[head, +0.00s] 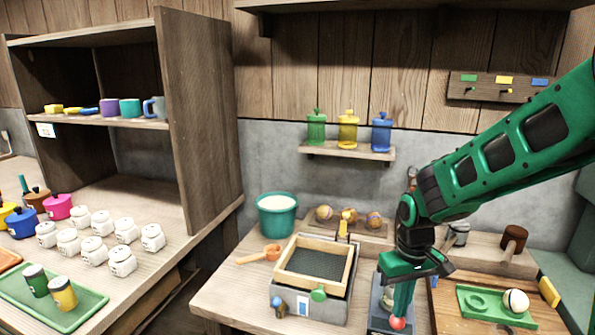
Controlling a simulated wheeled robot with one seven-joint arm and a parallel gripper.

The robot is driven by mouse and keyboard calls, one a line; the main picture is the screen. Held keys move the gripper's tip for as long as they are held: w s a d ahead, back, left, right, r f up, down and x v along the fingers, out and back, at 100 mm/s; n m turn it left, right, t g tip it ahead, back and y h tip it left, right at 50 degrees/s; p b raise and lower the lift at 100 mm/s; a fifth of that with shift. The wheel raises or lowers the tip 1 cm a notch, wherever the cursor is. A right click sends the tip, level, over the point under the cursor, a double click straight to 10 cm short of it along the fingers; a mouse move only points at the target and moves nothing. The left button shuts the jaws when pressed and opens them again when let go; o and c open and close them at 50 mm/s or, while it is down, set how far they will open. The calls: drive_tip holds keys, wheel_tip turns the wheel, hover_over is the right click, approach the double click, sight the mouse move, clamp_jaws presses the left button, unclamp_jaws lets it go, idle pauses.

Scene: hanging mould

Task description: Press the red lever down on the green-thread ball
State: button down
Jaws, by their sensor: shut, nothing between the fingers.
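My gripper (402,312) points straight down, shut and empty, at the bottom centre right. Its tips are at or just above a red knob (397,324), which looks like the end of the red lever; I cannot tell whether they touch. The knob sits over a small dark grey device (376,318), mostly hidden behind my gripper. Any ball inside that device is hidden. Three patterned balls stand on a wooden rack (340,228) at the back: a left ball (323,212), a middle ball (349,215) and a right ball (374,219). Their thread colours are too small to tell surely.
Right, a green tray (478,312) holds a whitish ball (516,300). Canisters stand on a wall shelf (345,151).

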drive_tip(key=shift+r, duration=0.15)
wheel_tip(320, 180, up, 7)
idle(0.9)
idle(1.6)
